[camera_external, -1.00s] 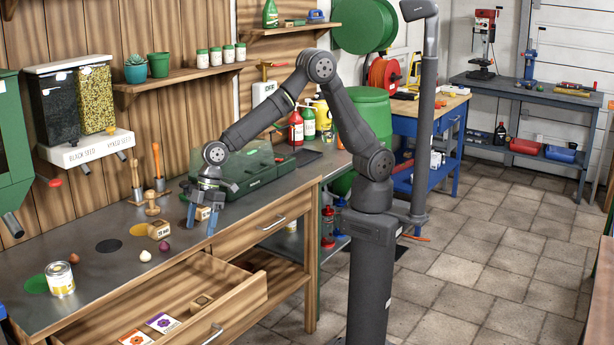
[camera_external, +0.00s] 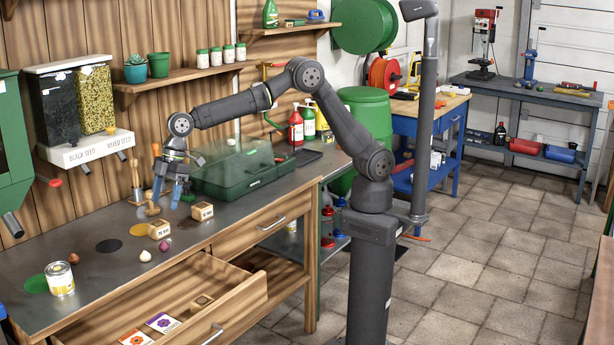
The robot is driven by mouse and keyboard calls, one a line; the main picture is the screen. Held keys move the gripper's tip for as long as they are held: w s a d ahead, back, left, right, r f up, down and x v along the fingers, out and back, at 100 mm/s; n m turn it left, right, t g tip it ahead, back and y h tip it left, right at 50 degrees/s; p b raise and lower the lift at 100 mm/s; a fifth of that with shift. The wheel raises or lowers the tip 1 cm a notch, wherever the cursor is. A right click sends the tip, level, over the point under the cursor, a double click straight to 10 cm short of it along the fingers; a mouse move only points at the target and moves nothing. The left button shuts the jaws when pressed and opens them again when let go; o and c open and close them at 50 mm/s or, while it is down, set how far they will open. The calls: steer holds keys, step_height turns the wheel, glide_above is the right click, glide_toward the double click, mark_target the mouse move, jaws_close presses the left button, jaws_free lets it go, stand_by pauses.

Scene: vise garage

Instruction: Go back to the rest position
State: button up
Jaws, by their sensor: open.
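My gripper (camera_external: 167,193) hangs from my arm over the back part of the grey workbench top (camera_external: 125,270). Its two blue fingers point down and are apart, with nothing between them that I can make out. A wooden-handled stamp (camera_external: 152,205) stands just left of the fingers. A wooden block (camera_external: 202,211) with dark print sits on the bench to the right of the gripper, apart from it. A second wooden block (camera_external: 159,230) sits nearer the front.
A green case (camera_external: 240,170) with a clear lid stands right of the gripper. A can (camera_external: 60,279) and several small bulbs stand at the left. An open drawer (camera_external: 215,305) holds seed packets and a block. A shelf (camera_external: 180,80) and seed dispensers (camera_external: 80,110) are on the wall.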

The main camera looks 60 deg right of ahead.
steer(key=shift+w+a+r, duration=0.1)
steer(key=shift+w+a, duration=0.55)
steer(key=shift+w, duration=0.2)
stand_by(1.1)
